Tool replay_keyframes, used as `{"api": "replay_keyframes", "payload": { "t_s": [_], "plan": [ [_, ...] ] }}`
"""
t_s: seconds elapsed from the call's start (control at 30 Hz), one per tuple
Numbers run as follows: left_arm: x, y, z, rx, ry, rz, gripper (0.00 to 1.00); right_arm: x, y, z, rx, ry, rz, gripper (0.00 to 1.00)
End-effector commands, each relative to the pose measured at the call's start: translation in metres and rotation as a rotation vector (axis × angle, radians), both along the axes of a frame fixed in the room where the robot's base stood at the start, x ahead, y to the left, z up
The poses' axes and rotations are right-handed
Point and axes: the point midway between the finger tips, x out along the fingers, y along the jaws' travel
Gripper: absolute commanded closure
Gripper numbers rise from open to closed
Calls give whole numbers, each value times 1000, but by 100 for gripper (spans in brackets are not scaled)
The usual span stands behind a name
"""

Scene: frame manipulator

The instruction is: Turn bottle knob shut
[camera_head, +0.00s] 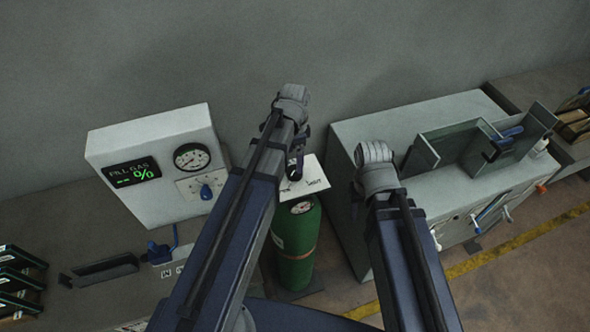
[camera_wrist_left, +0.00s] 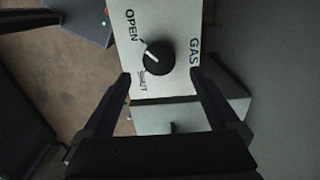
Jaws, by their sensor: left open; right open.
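The green gas bottle (camera_head: 293,250) stands upright on the floor in the middle of the head view. Above it is a white plate (camera_head: 312,181) with a partly hidden label. In the left wrist view the plate (camera_wrist_left: 173,18) reads OPEN, SHUT and GAS around a round black knob (camera_wrist_left: 159,58). The knob's white mark points up-left, towards OPEN. My left gripper (camera_head: 296,168) is over the plate. In the wrist view its open fingers (camera_wrist_left: 160,77) are on either side of and below the knob, apart from it. My right gripper is hidden; only its arm shows.
A white panel (camera_head: 133,205) with a dark "FILL GAS" display, a dial gauge (camera_head: 192,157) and a blue knob (camera_head: 206,192) stands left of the bottle. A grey cabinet (camera_head: 345,185) stands close on the right, with trays and blue handles. My right arm is in front of it.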

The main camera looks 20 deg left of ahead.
Motion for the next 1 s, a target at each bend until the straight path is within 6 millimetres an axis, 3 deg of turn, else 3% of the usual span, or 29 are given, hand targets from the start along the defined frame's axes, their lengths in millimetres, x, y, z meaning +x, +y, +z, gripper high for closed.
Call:
{"api": "replay_keyframes", "payload": {
  "t_s": [0.03, 0.4, 0.83, 1.0],
  "plan": [
    [0, 0, -11, 0, 0, 0, 5, 0, 0, -11, 0, 0, 3, 50],
    [0, 0, -56, 0, 0, 0, 5, 0, 0, -57, 0, -1, 7, 50],
    [0, 0, -62, 0, 0, 0, 5, 1, 0, -62, 0, -3, 5, 50],
    [0, 0, -62, 0, 0, 0, 24, 1, 0, -62, 0, -3, 5, 50]
  ]
}}
